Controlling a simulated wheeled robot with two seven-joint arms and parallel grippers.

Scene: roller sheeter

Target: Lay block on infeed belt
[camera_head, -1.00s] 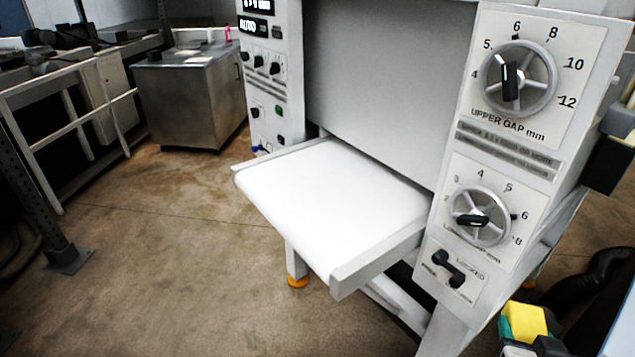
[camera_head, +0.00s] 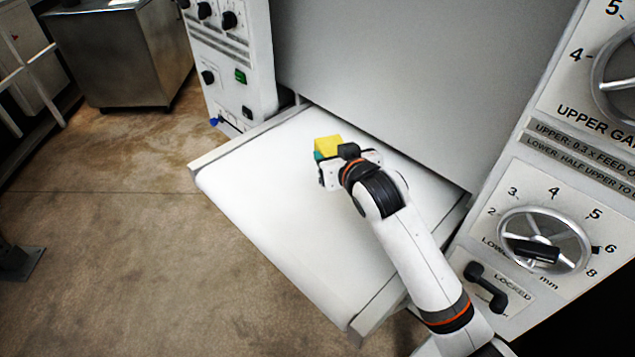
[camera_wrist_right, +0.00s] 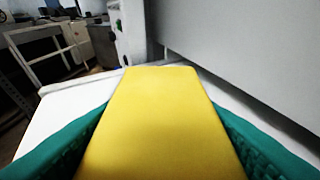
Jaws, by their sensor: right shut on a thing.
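The yellow block (camera_head: 327,143) is at my right gripper (camera_head: 324,158), over the far half of the white infeed belt (camera_head: 265,190). In the right wrist view the yellow block (camera_wrist_right: 155,120) fills the middle, held between the green finger pads of my right gripper (camera_wrist_right: 150,135). The belt also shows beneath and around it in that view (camera_wrist_right: 60,110). I cannot tell whether the block touches the belt. My left gripper is not in view.
The machine's grey front panel (camera_head: 400,80) rises behind the belt. The right side panel with its lower gap dial (camera_head: 540,240) and locking handle (camera_head: 485,285) stands close to my right arm. The left control panel (camera_head: 235,70) borders the belt. The near-left belt area is clear.

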